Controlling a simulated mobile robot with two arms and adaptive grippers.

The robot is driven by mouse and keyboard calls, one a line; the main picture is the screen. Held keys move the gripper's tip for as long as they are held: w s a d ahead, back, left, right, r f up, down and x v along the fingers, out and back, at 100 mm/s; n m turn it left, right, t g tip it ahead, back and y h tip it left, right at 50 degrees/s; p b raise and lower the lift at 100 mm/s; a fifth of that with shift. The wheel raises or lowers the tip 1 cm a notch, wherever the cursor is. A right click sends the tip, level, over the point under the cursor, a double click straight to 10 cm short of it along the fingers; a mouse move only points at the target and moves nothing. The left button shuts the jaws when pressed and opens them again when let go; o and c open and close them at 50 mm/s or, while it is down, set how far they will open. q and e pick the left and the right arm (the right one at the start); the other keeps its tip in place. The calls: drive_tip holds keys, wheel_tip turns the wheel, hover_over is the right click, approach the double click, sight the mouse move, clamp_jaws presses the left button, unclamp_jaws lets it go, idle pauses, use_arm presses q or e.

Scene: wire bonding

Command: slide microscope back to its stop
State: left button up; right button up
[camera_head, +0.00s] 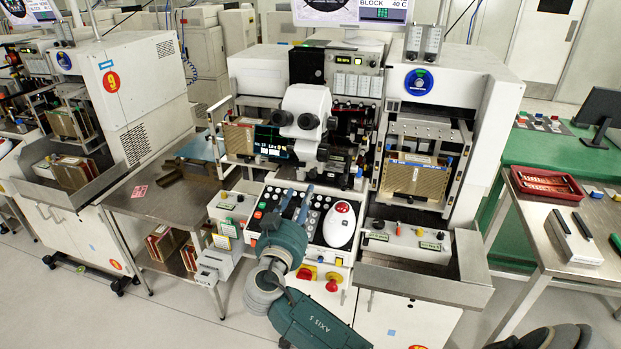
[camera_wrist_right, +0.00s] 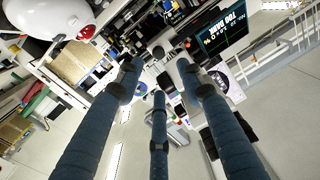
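The microscope (camera_head: 306,108) is a white head with two black eyepieces, mounted at the middle of the bonding machine in the head view. A dark block (camera_head: 337,158) sits just right of and below its eyepieces. My right gripper (camera_head: 296,190) is below and in front of the microscope, over the button panel, apart from it. In the right wrist view, its blue fingers (camera_wrist_right: 157,78) are spread with nothing held between them. The microscope is hard to make out there among the white and black parts beyond the fingertips.
A white rounded device with a red button (camera_head: 340,224) sits on the button panel (camera_head: 292,212), close right of my right gripper. A small screen (camera_head: 272,141) is left of the microscope. A gold magazine (camera_head: 416,178) stands to the right. Open floor lies in front.

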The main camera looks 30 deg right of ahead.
sight(312, 176)
drive_tip(key=p+x, duration=0.3)
drive_tip(key=x, duration=0.6)
drive_tip(key=shift+w+d, duration=0.3)
drive_tip(key=shift+d, duration=0.15)
clamp_jaws()
